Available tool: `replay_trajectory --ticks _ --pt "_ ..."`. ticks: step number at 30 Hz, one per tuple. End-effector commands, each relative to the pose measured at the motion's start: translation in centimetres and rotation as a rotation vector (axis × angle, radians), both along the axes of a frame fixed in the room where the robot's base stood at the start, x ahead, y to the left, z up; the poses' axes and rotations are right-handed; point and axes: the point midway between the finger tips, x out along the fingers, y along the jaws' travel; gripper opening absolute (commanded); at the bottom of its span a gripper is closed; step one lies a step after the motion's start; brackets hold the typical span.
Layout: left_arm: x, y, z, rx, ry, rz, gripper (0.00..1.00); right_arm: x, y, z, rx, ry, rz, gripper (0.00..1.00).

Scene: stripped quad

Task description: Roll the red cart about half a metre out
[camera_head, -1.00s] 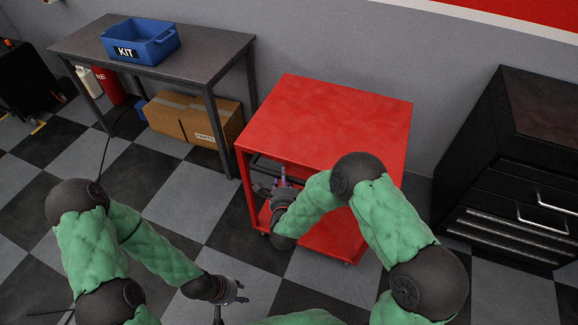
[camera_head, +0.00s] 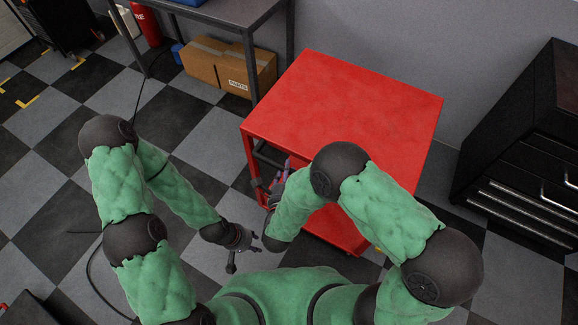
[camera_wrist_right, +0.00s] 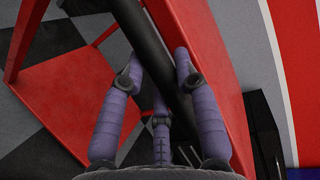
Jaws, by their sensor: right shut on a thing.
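The red cart (camera_head: 345,105) stands upright on the floor in front of me, with a flat top and an open lower part. A dark bar (camera_wrist_right: 150,45) crosses the right wrist view beside its red panels. My right gripper (camera_head: 280,180) is at the cart's near left side, partly hidden by my arm. In the right wrist view its purple fingers (camera_wrist_right: 155,85) are closed around the dark bar. My left gripper (camera_head: 242,246) hangs low over the floor left of the cart, empty, its fingers apart.
A dark table (camera_head: 235,15) with a cardboard box (camera_head: 228,68) under it stands behind left. A black drawer cabinet (camera_head: 520,130) stands at the right, apart from the cart. A cable (camera_head: 92,270) lies on the left floor. Checkered floor left of the cart is mostly clear.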

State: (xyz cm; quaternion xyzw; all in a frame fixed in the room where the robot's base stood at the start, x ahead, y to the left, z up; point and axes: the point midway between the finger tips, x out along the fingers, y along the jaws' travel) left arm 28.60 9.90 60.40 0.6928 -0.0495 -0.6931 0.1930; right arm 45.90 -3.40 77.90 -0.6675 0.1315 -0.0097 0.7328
Motion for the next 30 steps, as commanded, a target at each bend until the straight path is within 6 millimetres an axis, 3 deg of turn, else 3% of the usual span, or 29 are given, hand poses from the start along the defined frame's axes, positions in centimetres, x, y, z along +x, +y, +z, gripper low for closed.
replay_trajectory --ticks 9,10,12,23,30 --pt "0.0 0.0 0.0 0.0 0.0 0.0 0.4 -0.1 0.0 -0.1 0.001 0.003 -0.002 0.0" --pt "0.0 0.0 0.0 0.0 0.0 0.0 0.4 -0.1 0.0 -0.1 0.001 0.003 -0.002 0.37" --pt "0.0 0.0 0.0 0.0 0.0 0.0 0.4 0.0 0.0 -0.1 0.001 0.002 -0.002 0.56" --pt "0.0 0.0 0.0 0.0 0.0 0.0 0.4 -0.1 0.1 0.0 0.001 0.0 0.0 0.56" --pt "0.0 0.0 0.0 0.0 0.0 0.0 0.4 -2.3 0.6 0.4 -0.001 0.0 0.004 0.56"
